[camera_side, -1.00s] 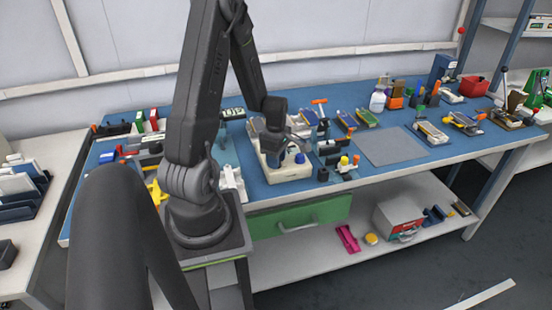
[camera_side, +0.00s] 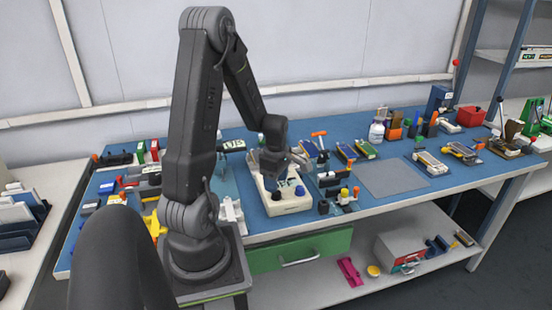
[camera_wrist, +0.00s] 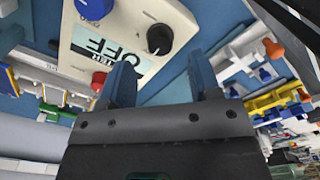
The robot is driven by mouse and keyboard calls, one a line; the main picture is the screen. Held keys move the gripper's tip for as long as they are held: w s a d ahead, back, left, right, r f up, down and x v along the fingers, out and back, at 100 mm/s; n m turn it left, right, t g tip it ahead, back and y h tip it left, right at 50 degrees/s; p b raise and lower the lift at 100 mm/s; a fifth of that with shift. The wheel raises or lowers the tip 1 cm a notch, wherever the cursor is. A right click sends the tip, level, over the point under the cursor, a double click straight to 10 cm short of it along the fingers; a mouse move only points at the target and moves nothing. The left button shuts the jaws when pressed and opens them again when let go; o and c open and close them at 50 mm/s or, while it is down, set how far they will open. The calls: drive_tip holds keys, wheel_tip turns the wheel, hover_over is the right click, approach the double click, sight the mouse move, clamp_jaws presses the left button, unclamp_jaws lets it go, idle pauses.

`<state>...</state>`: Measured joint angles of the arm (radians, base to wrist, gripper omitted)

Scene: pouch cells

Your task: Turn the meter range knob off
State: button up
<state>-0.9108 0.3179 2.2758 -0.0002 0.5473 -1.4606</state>
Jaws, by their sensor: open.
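The meter (camera_side: 291,207) is a cream box on the blue bench, below my gripper (camera_side: 289,172). In the wrist view, its cream face (camera_wrist: 125,32) carries a black round knob (camera_wrist: 159,38) with a pale mark. A display (camera_wrist: 98,47) beside it reads OFF. A blue post (camera_wrist: 93,8) and a red post (camera_wrist: 98,80) stand on the face. My gripper (camera_wrist: 160,78) is open and empty, its two blue-grey fingers apart. The knob lies beyond the fingertips, roughly between their lines, not gripped. The exact gap is unclear.
A grey mat (camera_side: 393,179) lies on the bench to the right of the meter. Small tools and holders crowd close to the meter. A white bottle (camera_side: 376,131) and a red box (camera_side: 471,116) stand farther right. A green drawer (camera_side: 300,253) is under the bench.

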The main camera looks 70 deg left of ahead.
wheel_tip(320, 180, up, 10)
drive_tip(key=shift+f, duration=0.15)
idle(0.5)
drive_tip(key=w+d+r+m+t+y, duration=0.1)
drive_tip(key=d+r+m, duration=0.3)
drive_tip(key=d+m, duration=0.35)
drive_tip(key=w+d+r+m+t, duration=0.2)
drive_tip(key=d+r+m, duration=0.2)
drive_tip(key=d+m, duration=0.3)
drive_tip(key=s+d+r+m+t, duration=0.1)
drive_tip(key=s+d+m, duration=0.2)
drive_tip(key=d+m, duration=0.3)
drive_tip(key=s+d+r+m+t+h, duration=0.1)
drive_tip(key=s+d+r+m, duration=0.1)
drive_tip(key=d+m, duration=0.4)
drive_tip(key=shift+s+d+m+t, duration=0.25)
drive_tip(key=shift+s+m+t, duration=0.1)
drive_tip(key=shift+s, duration=0.15)
